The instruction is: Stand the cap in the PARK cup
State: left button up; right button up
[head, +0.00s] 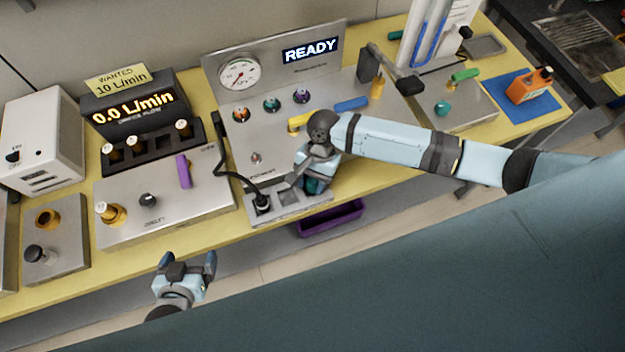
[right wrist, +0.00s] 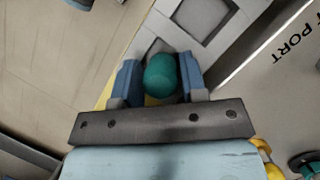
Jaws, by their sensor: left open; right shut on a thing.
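A teal rounded cap (right wrist: 160,76) sits between the two blue fingers of my right gripper (right wrist: 159,80) in the right wrist view. The gripper is shut on it. In the head view my right gripper (head: 314,186) is over the small grey plate (head: 290,210) at the table's front edge, with a bit of teal showing. The right wrist view shows square sockets (right wrist: 207,18) in a grey plate just beyond the cap. I cannot read which one is the PARK cup, and the gap below the cap is hidden. My left gripper (head: 187,262) is open and empty, in front of the table.
A black plug (head: 263,203) with a cable stands in the plate's left part. A purple tray (head: 330,218) is below the front edge. The gauge panel (head: 275,85) reading READY rises behind. A flow box (head: 140,115) stands left. The space around my left gripper is clear.

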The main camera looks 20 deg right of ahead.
jog(key=shift+f, duration=0.35)
jog(key=shift+f, duration=0.1)
jog(key=shift+s+f, duration=0.2)
jog(key=shift+f, duration=0.1)
jog(key=o, duration=0.9)
jog(key=shift+f, duration=0.3)
jog(key=shift+s+d, duration=0.1)
jog(key=v, duration=1.3)
jog(key=shift+a+r, duration=0.25)
jog(key=shift+r, duration=0.25)
